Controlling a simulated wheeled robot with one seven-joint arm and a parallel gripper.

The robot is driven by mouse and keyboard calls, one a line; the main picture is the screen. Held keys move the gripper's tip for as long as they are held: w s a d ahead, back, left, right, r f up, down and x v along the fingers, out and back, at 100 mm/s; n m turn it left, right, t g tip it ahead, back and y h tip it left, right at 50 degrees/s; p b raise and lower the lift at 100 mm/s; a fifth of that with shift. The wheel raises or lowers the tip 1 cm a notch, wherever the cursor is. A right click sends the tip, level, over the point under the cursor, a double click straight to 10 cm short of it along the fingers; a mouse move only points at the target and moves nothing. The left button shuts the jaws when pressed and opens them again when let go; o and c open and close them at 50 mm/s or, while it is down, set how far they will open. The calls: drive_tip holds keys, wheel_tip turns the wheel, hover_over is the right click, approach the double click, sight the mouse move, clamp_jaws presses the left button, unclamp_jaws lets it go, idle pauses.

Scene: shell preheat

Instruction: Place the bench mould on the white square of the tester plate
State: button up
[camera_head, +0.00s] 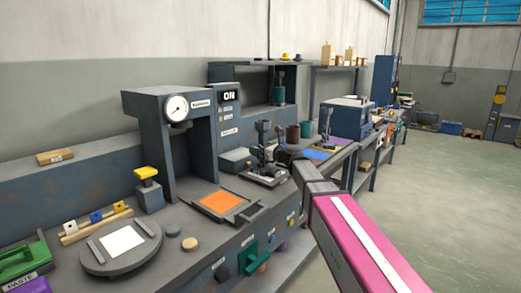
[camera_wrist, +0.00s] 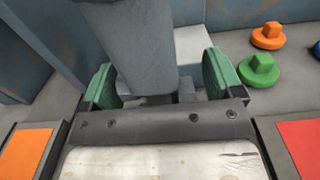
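The tester plate (camera_head: 92,258) is a round grey disc at the lower left of the head view. It bears a white square (camera_head: 122,241) between two grey bars, and nothing stands on the square. A dark upright form (camera_head: 262,135), which may be the bench mould, stands farther along the bench near the end of my arm. In the wrist view my gripper (camera_wrist: 160,85) has its green-padded fingers apart, with a tapering grey post (camera_wrist: 145,45) between them. A gap shows at the right pad. I cannot tell whether the post belongs to the mould.
A press with a gauge (camera_head: 177,108) stands behind an orange square (camera_head: 218,200). A yellow-topped block (camera_head: 147,182) and small coloured blocks (camera_head: 96,216) stand near the tester plate. The wrist view shows a red square (camera_wrist: 302,140) and orange (camera_wrist: 268,36) and green (camera_wrist: 260,68) knobs.

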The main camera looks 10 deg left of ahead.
drive_tip(key=shift+r, duration=0.15)
drive_tip(key=v, duration=1.2)
